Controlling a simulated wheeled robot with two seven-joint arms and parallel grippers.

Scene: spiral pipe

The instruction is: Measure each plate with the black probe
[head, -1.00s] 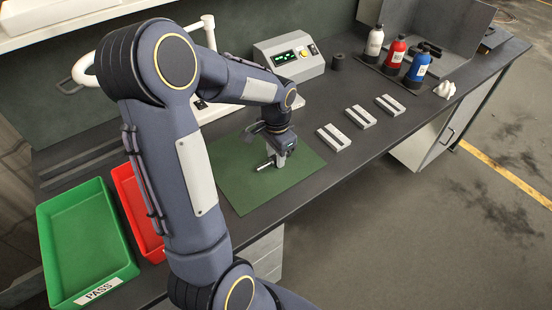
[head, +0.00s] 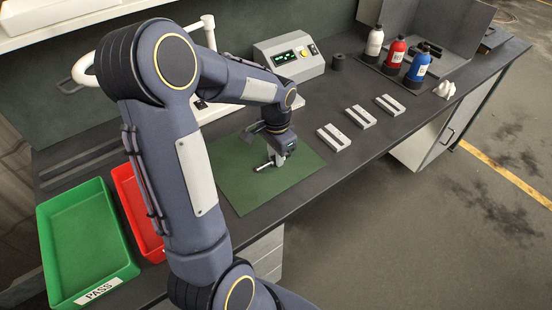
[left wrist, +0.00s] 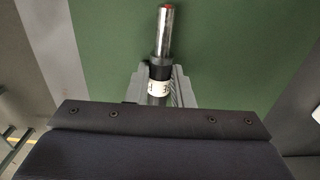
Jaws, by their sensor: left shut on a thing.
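My left gripper (head: 278,158) is over the green mat (head: 240,190), shut on a short rod (head: 264,165). In the left wrist view the rod (left wrist: 163,48) has a silver end with a reddish tip, a black body and a white lettered band. It looks like the probe, but I cannot be sure. The left gripper (left wrist: 158,88) hides its other end. In the head view, three grey slotted blocks stand in a row to the right of the mat: a near one (head: 334,139), a middle one (head: 361,117) and a far one (head: 390,105). My right gripper is out of view.
A meter (head: 289,57) with a lit display and a black cylinder (head: 338,62) stand at the back. A green PASS tray (head: 85,240) and a red tray (head: 138,215) are at the left. White, red and blue bottles (head: 418,65) stand at the far right.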

